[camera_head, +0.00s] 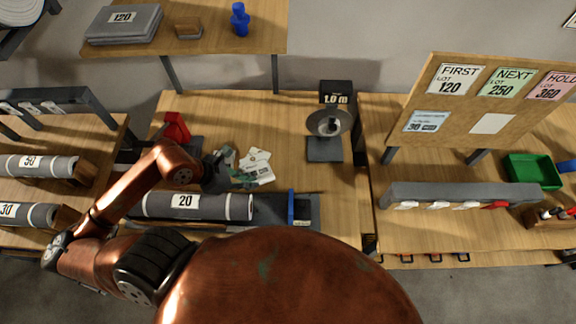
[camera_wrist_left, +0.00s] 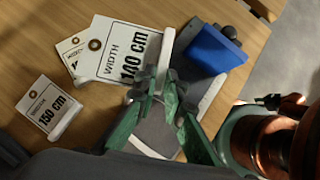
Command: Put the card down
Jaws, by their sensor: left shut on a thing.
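My left gripper (camera_head: 241,179) is over the middle table, beside several white cards (camera_head: 258,160). A "150 cm" card (camera_wrist_left: 47,108) lies apart to the left. I cannot tell whether the held piece touches the table. My right gripper is not in view.
A grey roll marked 20 (camera_head: 185,206) lies at the table's front, with a blue block (camera_head: 291,208) to its right. A "1.0 m" device (camera_head: 326,135) stands behind. A red object (camera_head: 176,128) is at the left. Bare wood (camera_head: 240,115) lies behind the cards.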

